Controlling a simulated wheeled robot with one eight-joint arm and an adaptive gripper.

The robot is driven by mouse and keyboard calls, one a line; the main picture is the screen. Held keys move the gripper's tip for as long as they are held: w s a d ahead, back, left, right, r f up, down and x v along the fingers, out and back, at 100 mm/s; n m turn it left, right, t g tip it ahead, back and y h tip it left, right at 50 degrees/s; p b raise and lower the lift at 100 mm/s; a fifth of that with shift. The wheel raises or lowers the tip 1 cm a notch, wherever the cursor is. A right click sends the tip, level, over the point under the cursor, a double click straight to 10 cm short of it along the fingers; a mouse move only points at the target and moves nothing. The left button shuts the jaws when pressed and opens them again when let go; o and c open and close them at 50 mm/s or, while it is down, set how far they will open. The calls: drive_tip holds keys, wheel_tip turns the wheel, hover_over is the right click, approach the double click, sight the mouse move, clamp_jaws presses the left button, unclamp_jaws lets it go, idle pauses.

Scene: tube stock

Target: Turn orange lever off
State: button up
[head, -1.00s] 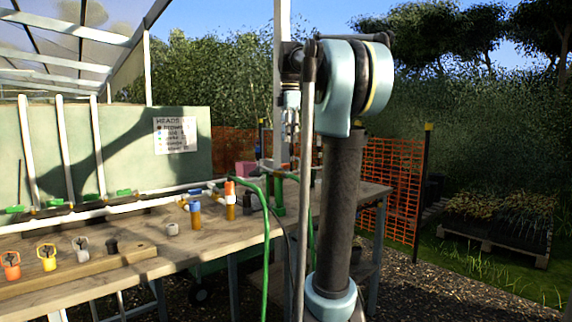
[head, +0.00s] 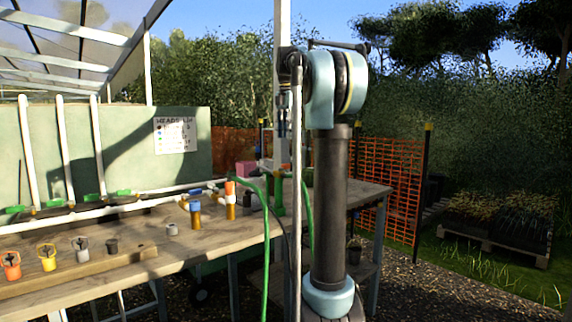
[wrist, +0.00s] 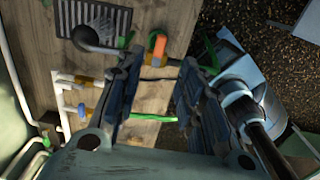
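An orange piece (wrist: 158,46), which looks like the orange lever, shows in the wrist view over the wooden bench, ahead of the gap between my fingers. In the head view an orange-topped upright part (head: 230,187) with a pale band and amber body stands on the bench; I cannot tell if it is the same piece. My gripper (wrist: 160,68) is open and empty, its two dark fingers wide apart. The orange piece is apart from both fingers. In the head view my gripper is small and partly hidden by my arm. The lever's on or off position is not clear.
The wooden bench (head: 140,258) holds a blue-topped part (head: 195,207), white pipes with green fittings, and a row of coloured heads at the front left. A green hose (head: 267,240) hangs over the bench edge. A dark grate (wrist: 97,22) lies at the upper left in the wrist view.

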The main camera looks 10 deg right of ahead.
sight(283, 167)
wheel_tip(283, 167, down, 12)
drive_tip(key=shift+r, duration=0.15)
idle(0.3)
drive_tip(key=shift+c, duration=0.6)
clamp_jaws()
